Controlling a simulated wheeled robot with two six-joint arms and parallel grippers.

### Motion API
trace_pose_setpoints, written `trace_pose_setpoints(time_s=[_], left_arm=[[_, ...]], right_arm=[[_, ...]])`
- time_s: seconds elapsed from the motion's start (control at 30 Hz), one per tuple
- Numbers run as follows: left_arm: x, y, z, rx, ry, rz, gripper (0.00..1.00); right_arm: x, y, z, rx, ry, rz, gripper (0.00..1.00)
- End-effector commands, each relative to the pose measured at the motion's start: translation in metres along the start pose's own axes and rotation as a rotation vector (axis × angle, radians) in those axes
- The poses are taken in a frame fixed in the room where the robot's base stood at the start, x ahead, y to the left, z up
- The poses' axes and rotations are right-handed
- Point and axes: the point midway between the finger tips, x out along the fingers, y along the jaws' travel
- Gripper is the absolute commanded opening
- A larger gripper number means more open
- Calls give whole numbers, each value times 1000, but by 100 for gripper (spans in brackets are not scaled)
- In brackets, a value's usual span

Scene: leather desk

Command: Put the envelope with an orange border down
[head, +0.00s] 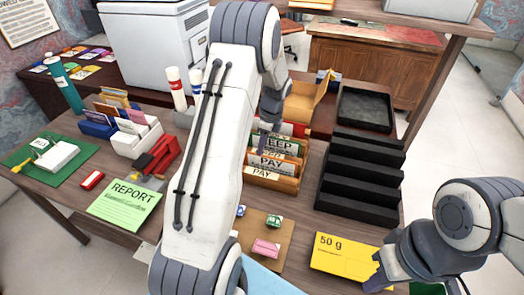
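I cannot make out an envelope with an orange border for certain; my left arm covers part of the desk. My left gripper (266,133) points down at the back of a wooden sorter (272,182) with slots labelled "KEEP" and "PAY". Its fingertips are small and partly hidden, so I cannot tell whether it is open or holds anything. My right gripper (378,275) is at the lower right, beside the right end of a yellow "50 g" plate (342,256).
A black stepped tray (362,178) stands right of the sorter, with a black shallow tray (366,110) behind it. A green "REPORT" sheet (126,205) lies at left, near a red stapler-like item (158,158). A cork mat (282,232) holds small stamps. White letter holders (136,138) stand back left.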

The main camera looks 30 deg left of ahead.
Motion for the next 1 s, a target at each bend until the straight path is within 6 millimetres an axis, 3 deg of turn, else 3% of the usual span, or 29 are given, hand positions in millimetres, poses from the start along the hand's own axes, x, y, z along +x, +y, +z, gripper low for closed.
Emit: trace_pose_setpoints(time_s=[0.2,0.4,0.67,0.73,0.87,0.97,1.0], left_arm=[[-52,-1,-1,1,0,-6,37],[-85,-1,0,2,-1,-3,37],[-98,0,-1,2,0,0,37],[-102,3,-9,-5,4,-4,37],[-126,31,-60,-67,37,-24,37],[-154,86,-122,-169,90,-37,37],[-163,116,-146,-220,117,-36,37]], right_arm=[[4,0,0,0,0,0,0],[5,0,0,0,0,0,0],[5,0,0,0,0,0,0],[5,0,0,0,0,0,0],[5,0,0,0,0,0,0],[5,0,0,0,0,0,0],[5,0,0,0,0,0,0]])
